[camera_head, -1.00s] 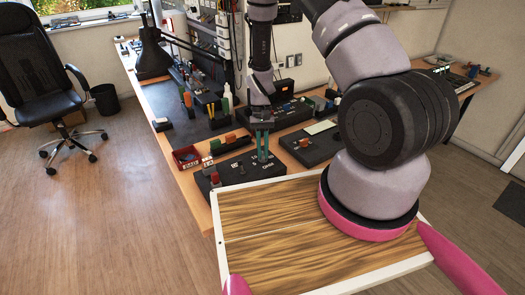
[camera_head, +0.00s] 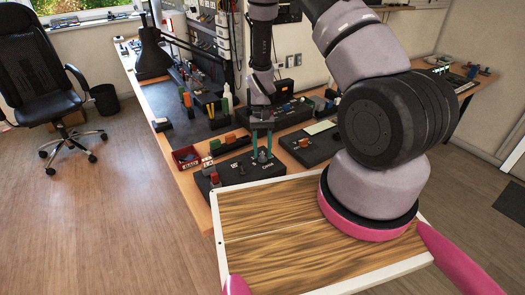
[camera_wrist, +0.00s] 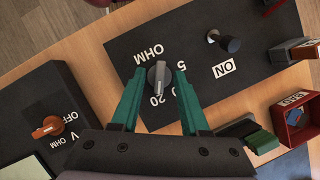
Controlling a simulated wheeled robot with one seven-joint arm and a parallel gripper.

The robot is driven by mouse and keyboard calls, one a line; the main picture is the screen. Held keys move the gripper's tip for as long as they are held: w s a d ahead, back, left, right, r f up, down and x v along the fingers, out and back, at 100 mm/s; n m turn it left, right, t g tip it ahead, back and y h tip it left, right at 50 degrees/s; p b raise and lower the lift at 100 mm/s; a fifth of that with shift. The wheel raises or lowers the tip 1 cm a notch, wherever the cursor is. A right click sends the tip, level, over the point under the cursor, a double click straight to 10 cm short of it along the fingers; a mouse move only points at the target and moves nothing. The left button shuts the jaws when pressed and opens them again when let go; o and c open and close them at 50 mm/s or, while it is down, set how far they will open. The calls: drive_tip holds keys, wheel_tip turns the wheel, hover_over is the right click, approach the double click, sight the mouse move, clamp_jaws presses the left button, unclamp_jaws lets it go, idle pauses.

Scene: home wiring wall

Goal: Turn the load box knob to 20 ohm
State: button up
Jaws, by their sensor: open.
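The load box (camera_head: 236,180) is a dark box on the near part of the bench; its dark top with white marks fills the upper middle of the wrist view (camera_wrist: 205,50). Its grey knob (camera_wrist: 158,77) has a pale bar running roughly up and down in that view. The bar's lower end is close to the "20" mark, with "5" to its right and "OHM" above. My gripper (camera_wrist: 157,80) has teal fingers, open on either side of the knob, with a visible gap on each side. In the head view, my gripper (camera_head: 262,148) is over the box.
A neighbouring box with an orange knob (camera_wrist: 48,127) is at left in the wrist view. A red tray (camera_head: 186,158) sits by the bench edge. A wooden tray top (camera_head: 290,245) is in front.

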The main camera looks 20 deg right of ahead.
drive_tip(key=a+v, duration=0.1)
drive_tip(key=v, duration=0.9)
drive_tip(key=shift+d+r, duration=0.35)
drive_tip(key=shift+d, duration=0.1)
drive_tip(key=shift+w, duration=0.15)
drive_tip(key=s+d+r+t+y, duration=0.1)
drive_tip(key=s+r+t, duration=0.15)
drive_tip(key=r, duration=1.05)
drive_tip(key=s+d+r+t, duration=0.1)
drive_tip(key=s+r+t, duration=0.15)
drive_tip(key=r, duration=1.05)
drive_tip(key=s+d+r+m+t, duration=0.1)
drive_tip(key=s+d+r+t, duration=0.2)
drive_tip(key=s+r, duration=1)
drive_tip(key=s+t, duration=0.1)
drive_tip(key=t, duration=0.2)
drive_tip(key=shift+s+m+t, duration=0.25)
drive_tip(key=shift+m+t, duration=0.05)
drive_tip(key=shift+m, duration=0.1)
